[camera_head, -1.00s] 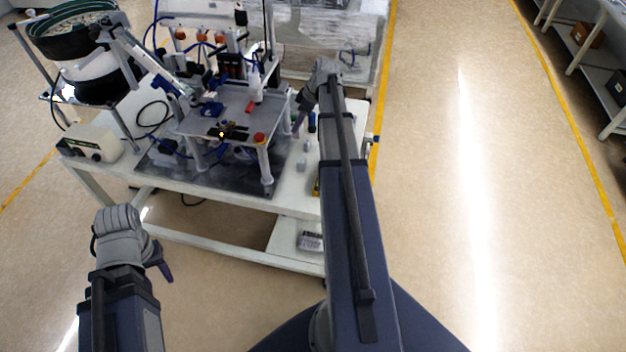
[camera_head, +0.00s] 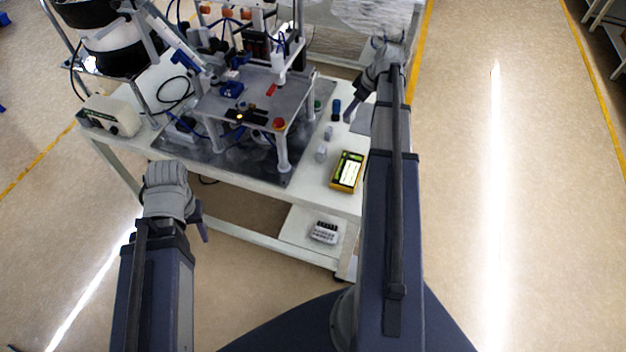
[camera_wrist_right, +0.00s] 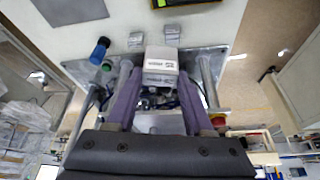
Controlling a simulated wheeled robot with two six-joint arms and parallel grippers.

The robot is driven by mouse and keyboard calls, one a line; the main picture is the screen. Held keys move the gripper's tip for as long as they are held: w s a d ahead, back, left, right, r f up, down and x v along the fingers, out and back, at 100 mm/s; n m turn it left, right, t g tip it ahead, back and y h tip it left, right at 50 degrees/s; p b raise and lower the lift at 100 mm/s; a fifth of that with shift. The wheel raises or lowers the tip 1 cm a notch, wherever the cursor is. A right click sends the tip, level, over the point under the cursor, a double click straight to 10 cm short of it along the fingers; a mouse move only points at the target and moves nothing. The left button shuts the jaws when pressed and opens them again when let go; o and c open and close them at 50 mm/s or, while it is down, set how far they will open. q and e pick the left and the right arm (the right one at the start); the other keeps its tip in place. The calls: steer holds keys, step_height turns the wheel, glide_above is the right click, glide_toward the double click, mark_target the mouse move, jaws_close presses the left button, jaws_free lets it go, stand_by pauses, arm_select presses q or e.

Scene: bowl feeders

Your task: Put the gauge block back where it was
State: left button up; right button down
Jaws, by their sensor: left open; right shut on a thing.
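My right gripper (camera_head: 350,112) is at the right side of the white table, and its finger points down. In the right wrist view, its two purple fingers (camera_wrist_right: 157,82) are shut on a pale grey block with small print, the gauge block (camera_wrist_right: 160,60). The held block is hidden by my gripper in the head view. Two similar grey blocks, one (camera_head: 321,153) and another (camera_head: 328,132), stand on the table; they also show in the wrist view. My left gripper (camera_head: 203,225) is open and empty, in front of the table.
A yellow meter (camera_head: 347,170) lies near the table's front right corner. A dark grey pad (camera_wrist_right: 70,10) lies on the table. A blue-topped item (camera_head: 336,108) stands by the machine's metal plate (camera_head: 240,160). A control box (camera_head: 110,116) is at the left.

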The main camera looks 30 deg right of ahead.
steer(key=a+f+n+b, duration=0.3)
steer(key=a+f+b, duration=0.85)
steer(key=a, duration=0.35)
step_height(320, 180, down, 6)
steer(key=b, duration=0.6)
steer(key=shift+s+d+g+y, duration=0.25)
steer(key=shift+s+g+y, duration=0.05)
steer(key=shift+s+y, duration=0.1)
steer(key=shift+f, duration=0.15)
step_height(320, 180, down, 4)
steer(key=b, duration=0.3)
steer(key=shift+r+b, duration=0.2)
steer(key=shift+b, duration=0.15)
steer(key=shift+f, duration=0.15)
steer(key=shift+c, duration=1.4)
jaws_free()
